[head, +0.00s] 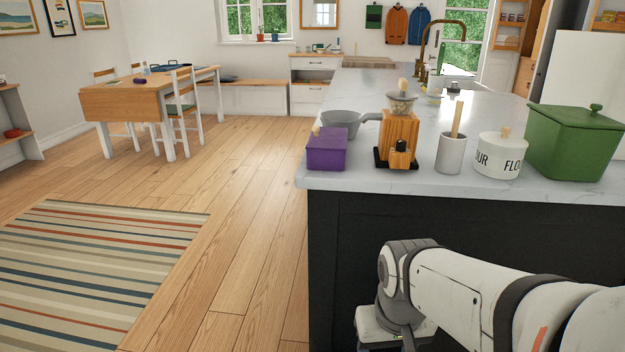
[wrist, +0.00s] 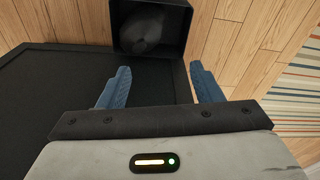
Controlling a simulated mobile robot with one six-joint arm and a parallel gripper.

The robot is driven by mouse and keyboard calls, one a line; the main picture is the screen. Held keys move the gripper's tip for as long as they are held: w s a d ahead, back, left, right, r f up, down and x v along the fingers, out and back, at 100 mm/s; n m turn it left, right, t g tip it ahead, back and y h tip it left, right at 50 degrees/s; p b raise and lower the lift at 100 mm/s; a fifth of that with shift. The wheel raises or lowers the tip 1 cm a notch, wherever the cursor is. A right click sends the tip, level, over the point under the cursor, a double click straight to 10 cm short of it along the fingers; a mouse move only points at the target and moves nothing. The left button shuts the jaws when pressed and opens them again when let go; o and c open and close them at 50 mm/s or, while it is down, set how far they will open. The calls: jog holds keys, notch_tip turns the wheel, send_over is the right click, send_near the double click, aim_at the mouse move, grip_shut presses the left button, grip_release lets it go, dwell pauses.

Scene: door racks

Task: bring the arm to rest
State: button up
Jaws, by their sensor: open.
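My gripper (wrist: 163,78) shows in the wrist view with its two blue fingers spread apart. Nothing is between the fingers. It points down over a flat black surface, which looks like part of my own base, with wooden floor beyond. In the head view my white arm (head: 465,290) is folded low at the lower right, in front of the dark side of the counter (head: 345,250). The fingers are not visible in the head view.
The marble counter top (head: 330,183) holds a purple box (head: 327,152), a coffee grinder (head: 400,138), a utensil crock (head: 451,155), a flour canister (head: 498,158) and a green bin (head: 570,145). Open wooden floor (head: 235,230) and a striped rug (head: 90,265) lie left.

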notch_tip(320, 180, up, 27)
jog(key=t+p, duration=0.1)
jog(key=p, duration=2.1)
jog(key=shift+s, duration=0.35)
